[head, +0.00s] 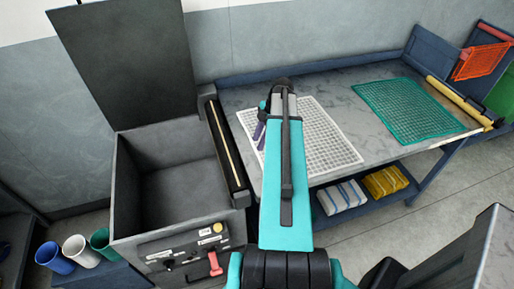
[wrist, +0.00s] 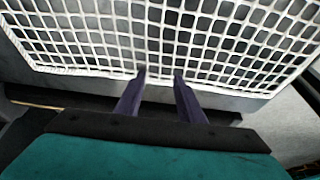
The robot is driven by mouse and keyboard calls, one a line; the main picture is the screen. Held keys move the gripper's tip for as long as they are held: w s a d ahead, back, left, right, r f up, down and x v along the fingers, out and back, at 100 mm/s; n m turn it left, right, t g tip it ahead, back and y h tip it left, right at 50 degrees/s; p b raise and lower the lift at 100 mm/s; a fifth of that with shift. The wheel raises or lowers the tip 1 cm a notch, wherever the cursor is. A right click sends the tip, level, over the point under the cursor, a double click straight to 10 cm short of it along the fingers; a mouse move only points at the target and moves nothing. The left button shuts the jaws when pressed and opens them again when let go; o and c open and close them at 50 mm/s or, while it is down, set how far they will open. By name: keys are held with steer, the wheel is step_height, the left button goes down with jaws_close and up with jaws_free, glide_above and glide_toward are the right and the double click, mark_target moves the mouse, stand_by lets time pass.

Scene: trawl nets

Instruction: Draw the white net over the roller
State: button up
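The white net (head: 318,140) lies flat on the grey table, at its left part; my arm covers part of it. In the wrist view the white net (wrist: 205,40) fills the top, with its near edge running across. My gripper (wrist: 160,74) has two purple fingers spread apart at this edge, with nothing seen held between them. In the head view my gripper (head: 260,133) is over the net's left side, mostly hidden by my arm. A dark bar with a pale yellow strip (head: 224,145) runs along the table's left end; I cannot tell if it is the roller.
An open dark box (head: 178,195) with a raised lid (head: 128,62) and a red lever (head: 215,264) stands left. A green net (head: 408,108) and a yellow roller (head: 460,102) are at the right. An orange net (head: 482,60) hangs behind. Cups (head: 80,250) stand front left.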

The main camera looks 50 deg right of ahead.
steer(key=shift+f, duration=0.1)
jaws_close()
stand_by(0.4)
step_height(320, 180, up, 7)
steer(key=p, duration=0.3)
stand_by(0.4)
steer(key=shift+f+b, duration=0.35)
steer(key=shift+f, duration=0.2)
